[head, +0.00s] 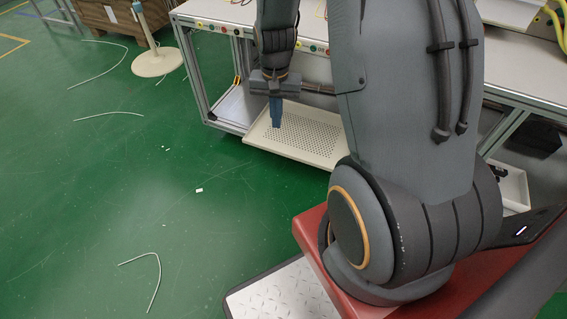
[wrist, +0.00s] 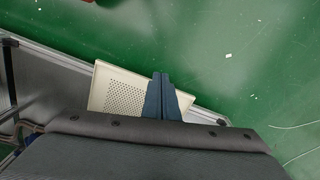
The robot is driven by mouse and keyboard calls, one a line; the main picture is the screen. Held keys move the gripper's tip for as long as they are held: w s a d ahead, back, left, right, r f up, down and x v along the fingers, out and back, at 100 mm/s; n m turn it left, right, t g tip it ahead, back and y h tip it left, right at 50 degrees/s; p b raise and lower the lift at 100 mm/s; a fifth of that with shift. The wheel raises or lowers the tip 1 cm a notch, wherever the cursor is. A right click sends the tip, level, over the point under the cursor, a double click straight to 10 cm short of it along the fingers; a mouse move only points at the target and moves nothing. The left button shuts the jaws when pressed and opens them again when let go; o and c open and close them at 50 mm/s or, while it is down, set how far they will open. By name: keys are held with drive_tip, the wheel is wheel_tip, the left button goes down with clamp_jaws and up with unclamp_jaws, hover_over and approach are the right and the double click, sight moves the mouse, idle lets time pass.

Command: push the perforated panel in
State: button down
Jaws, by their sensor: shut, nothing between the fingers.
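The perforated panel (head: 300,138) is a cream tray-like sheet with rows of small holes and a raised rim. In the head view it sticks out from the lower part of the workbench, over the green floor. It also shows in the wrist view (wrist: 118,95), partly hidden behind the fingers. My gripper (head: 275,125) points down over the panel's left part, its blue fingers together and empty. In the wrist view the closed fingers (wrist: 160,78) overlap the panel's outer edge. I cannot tell whether the fingertips touch it.
The metal-framed workbench (head: 222,108) stands behind the panel, with a row of buttons along its front edge. A cream round stand base (head: 157,62) is on the floor at upper left. Loose white cables (head: 155,270) lie on the green floor, which is otherwise mostly clear to the left.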

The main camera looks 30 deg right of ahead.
drive_tip(key=w+d+f+m+b, duration=0.1)
drive_tip(key=f+b, duration=0.4)
drive_tip(key=f, duration=0.5)
drive_tip(key=w+d+f+m+b, duration=0.1)
drive_tip(key=w+d+f+b, duration=0.3)
drive_tip(key=f, duration=0.7)
drive_tip(key=w+d+f+m+b, duration=0.1)
drive_tip(key=w+d+f+b, duration=0.2)
drive_tip(key=f+b, duration=0.4)
wheel_tip(320, 180, down, 4)
drive_tip(key=shift+w+r, duration=0.1)
drive_tip(key=shift+w, duration=0.35)
drive_tip(key=shift+d, duration=0.1)
drive_tip(key=shift+d, duration=0.15)
